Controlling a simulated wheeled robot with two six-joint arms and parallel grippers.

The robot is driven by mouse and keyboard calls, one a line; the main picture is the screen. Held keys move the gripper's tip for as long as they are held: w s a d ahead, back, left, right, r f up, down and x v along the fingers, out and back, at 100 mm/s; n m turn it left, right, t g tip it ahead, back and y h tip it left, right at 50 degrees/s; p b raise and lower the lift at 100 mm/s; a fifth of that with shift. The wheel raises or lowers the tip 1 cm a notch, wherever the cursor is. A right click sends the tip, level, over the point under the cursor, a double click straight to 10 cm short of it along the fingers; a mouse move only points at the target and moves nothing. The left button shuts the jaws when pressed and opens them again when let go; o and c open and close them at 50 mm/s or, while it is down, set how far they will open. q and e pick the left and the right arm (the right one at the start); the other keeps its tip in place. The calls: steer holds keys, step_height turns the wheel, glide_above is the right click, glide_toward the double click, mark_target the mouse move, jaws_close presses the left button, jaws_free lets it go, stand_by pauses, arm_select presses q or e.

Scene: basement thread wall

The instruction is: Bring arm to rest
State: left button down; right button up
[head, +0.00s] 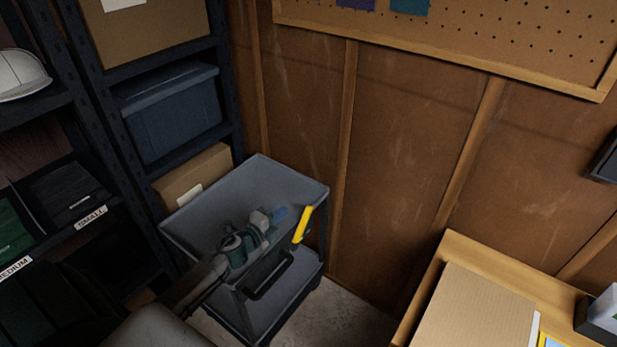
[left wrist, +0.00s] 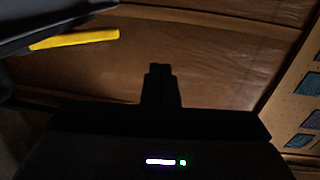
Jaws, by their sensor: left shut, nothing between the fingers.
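My left gripper (head: 279,214) shows in the head view, with its arm coming in from the lower left. It appears in front of the grey cart (head: 185,222); I cannot tell its height above the cart's top tray. In the left wrist view the two dark fingers (left wrist: 160,72) are together with nothing between them. My right gripper is in neither view.
A yellow handle-like piece (head: 303,225) stands at the cart's right side, close to the gripper. A dark shelf with a blue-grey bin (head: 172,112) is at left. A wooden bench (head: 452,246) with a cardboard piece (head: 478,312) is at lower right. Bare floor (head: 345,312) lies between.

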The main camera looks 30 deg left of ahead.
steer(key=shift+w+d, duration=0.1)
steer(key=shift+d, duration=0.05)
